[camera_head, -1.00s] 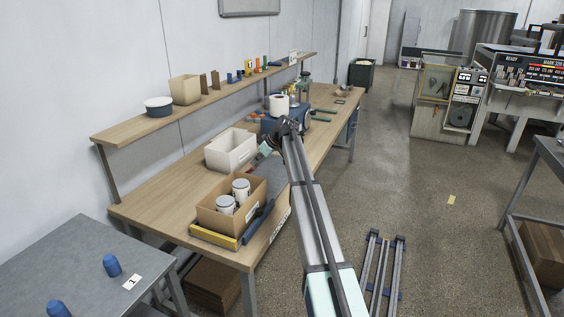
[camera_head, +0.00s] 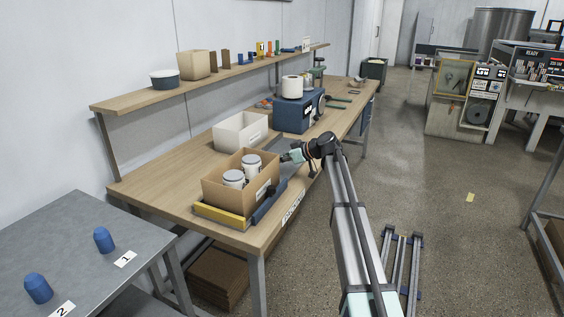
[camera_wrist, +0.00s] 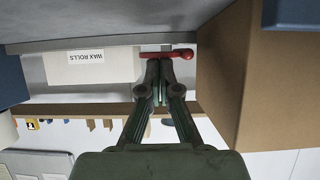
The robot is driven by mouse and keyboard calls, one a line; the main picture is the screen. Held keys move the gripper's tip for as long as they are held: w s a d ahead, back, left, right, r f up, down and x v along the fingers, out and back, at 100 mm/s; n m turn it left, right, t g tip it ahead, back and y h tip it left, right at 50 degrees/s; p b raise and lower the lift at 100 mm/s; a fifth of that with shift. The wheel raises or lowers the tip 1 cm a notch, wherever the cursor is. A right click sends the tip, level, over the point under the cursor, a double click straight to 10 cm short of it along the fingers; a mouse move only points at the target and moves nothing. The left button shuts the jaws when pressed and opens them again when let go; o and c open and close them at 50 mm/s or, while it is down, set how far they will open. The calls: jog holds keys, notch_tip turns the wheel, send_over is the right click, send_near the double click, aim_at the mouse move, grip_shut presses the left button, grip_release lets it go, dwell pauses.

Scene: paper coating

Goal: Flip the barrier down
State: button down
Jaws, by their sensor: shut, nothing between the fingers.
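My gripper (camera_head: 284,157) is beside the rear right corner of an open cardboard box (camera_head: 264,188) on the wooden workbench. In the wrist view, which looks upside down, its fingers (camera_wrist: 160,64) are together with nothing held. A red handle-like rod (camera_wrist: 166,53) shows at the fingertips; I cannot tell if they touch it. A dark blue bar (camera_head: 270,203) lies along the right side of the box, and a yellow bar (camera_head: 219,216) lies along its front. I cannot tell for sure which part is the barrier.
The cardboard box holds two white cans (camera_head: 252,162) and stands close to the fingers in the wrist view (camera_wrist: 226,75). Behind are a white bin (camera_head: 241,132), labelled "WAX ROLLS" in the wrist view, and a blue machine (camera_head: 291,119). A wooden shelf (camera_head: 135,99) runs above.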

jog(key=shift+s+f, duration=0.3)
jog(key=shift+f, duration=0.35)
jog(key=shift+r, duration=0.15)
jog(key=r+v, duration=0.2)
jog(key=v, duration=0.9)
jog(key=shift+w+r, duration=0.2)
jog(key=shift+w, duration=0.05)
jog(key=shift+a, duration=0.1)
